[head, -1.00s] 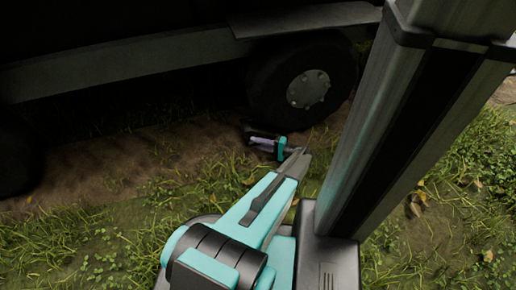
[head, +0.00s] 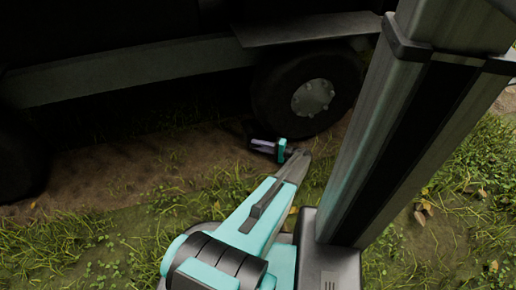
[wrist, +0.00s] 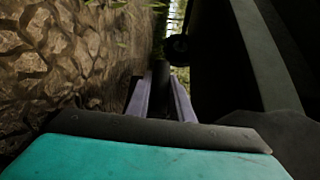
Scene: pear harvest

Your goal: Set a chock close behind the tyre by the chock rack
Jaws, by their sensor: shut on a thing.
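The tyre (head: 272,96) is large and black with a grey hub, under the dark vehicle in the head view. My gripper (head: 261,145) is low over the bare soil, just left of and in front of the tyre's foot. In the wrist view my gripper (wrist: 161,98) shows two pale fingers shut on a dark thing, seemingly the chock (wrist: 161,76). The chock is mostly hidden between the fingers and in shadow, so its shape and whether it touches ground or tyre cannot be told. The chock rack is not recognisable in either view.
The vehicle's sill (head: 140,77) runs low above the gripper's far side. Another dark wheel (head: 18,160) stands at the far left. A bare soil track (head: 130,168) lies clear between the wheels, with grass (head: 80,235) in front.

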